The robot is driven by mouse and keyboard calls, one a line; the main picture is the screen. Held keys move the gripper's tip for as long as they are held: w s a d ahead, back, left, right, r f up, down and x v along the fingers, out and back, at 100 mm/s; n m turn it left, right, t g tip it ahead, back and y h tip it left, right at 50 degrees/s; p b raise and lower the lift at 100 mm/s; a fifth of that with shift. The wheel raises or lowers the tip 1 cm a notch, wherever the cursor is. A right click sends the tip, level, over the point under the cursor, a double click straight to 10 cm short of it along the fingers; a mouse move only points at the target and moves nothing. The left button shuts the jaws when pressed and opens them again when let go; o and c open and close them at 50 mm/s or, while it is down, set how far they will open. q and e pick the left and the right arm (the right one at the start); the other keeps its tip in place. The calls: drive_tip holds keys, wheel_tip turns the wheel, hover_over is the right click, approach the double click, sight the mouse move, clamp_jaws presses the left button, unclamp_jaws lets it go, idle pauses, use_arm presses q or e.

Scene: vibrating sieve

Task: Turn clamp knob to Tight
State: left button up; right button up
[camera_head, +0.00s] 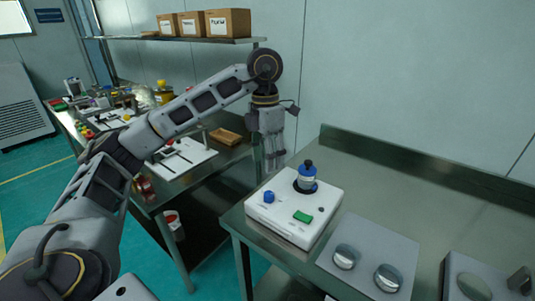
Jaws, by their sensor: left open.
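A white box-shaped device (280,222) stands at the left end of the right-hand metal table. It has a small blue knob (268,197) on its left side, a green button (303,217) in front and a small dark knob. A blue-topped bottle-like piece (307,178) stands upright in a dark round seat on its top. I cannot tell which part is the clamp knob, and no Tight mark is readable. My left gripper (273,160) points down, open and empty, behind and left of the device, apart from it. My right gripper is not in view.
A grey plate with two round metal dishes (345,256) lies right of the device. Another grey unit (482,280) stands at the lower right. A second bench (205,175) with equipment is at left, across a gap. The right table's back (440,205) is clear.

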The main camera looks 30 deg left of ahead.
use_arm(q)
drive_tip(key=shift+r, duration=0.35)
drive_tip(key=shift+r, duration=0.1)
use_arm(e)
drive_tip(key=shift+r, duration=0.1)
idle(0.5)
use_arm(q)
wheel_tip(320, 180, up, 22)
drive_tip(key=p, duration=2.1)
drive_tip(key=shift+f+p, duration=0.2)
drive_tip(key=shift+p, duration=0.15)
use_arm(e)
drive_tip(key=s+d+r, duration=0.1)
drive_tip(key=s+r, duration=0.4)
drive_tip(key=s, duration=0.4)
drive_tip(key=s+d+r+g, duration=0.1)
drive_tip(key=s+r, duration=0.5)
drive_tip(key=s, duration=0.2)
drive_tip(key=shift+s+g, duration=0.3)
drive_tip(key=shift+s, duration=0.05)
use_arm(q)
drive_tip(key=shift+r, duration=0.15)
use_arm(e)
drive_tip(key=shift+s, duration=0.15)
